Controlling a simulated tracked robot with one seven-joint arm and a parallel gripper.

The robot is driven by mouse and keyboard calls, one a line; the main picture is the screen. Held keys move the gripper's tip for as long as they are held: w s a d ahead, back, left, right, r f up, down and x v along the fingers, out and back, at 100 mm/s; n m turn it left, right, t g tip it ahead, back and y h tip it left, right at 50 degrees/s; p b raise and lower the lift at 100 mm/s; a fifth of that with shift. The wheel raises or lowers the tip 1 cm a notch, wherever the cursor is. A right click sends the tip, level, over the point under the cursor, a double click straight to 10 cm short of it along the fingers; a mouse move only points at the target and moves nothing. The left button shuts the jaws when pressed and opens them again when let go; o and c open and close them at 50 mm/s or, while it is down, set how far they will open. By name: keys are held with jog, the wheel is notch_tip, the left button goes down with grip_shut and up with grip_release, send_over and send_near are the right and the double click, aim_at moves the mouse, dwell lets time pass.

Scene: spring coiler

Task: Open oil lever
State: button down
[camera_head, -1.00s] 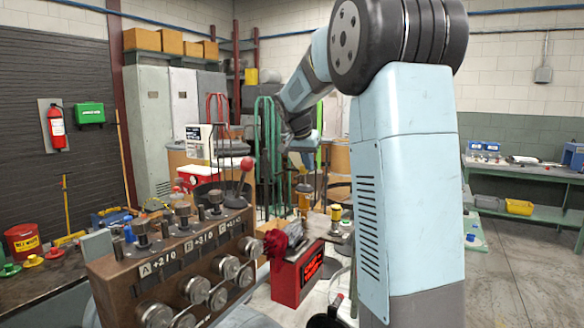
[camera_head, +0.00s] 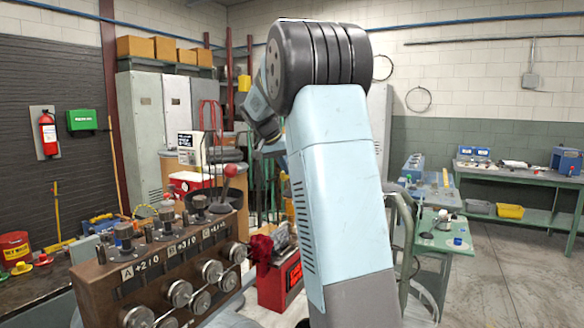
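I see no part clearly marked as an oil lever. A lever with a red ball knob (camera_head: 230,171) stands tilted at the back of the brown coiler block (camera_head: 95,293). I cannot tell if it is the oil lever. The wrist end of my arm (camera_head: 267,128) shows small and dark behind the upper link, above and apart from the red knob. The fingers of my gripper cannot be made out.
The block carries metal rollers (camera_head: 213,270) and a label strip. A red box with a display (camera_head: 277,287) and a dark red part (camera_head: 261,247) sit right of it. A green bench (camera_head: 440,242) with small items stands right of my arm. Floor is open at far right.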

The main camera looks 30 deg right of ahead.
jog(key=shift+w+a, duration=0.2)
jog(key=shift+a, duration=0.25)
jog(key=s+a+r, duration=0.2)
jog(key=r, duration=0.3)
jog(key=s+a+r, duration=0.1)
jog(key=s+r, duration=0.1)
jog(key=r, duration=0.3)
jog(key=shift+a+r, duration=0.25)
jog(key=shift+a, duration=0.1)
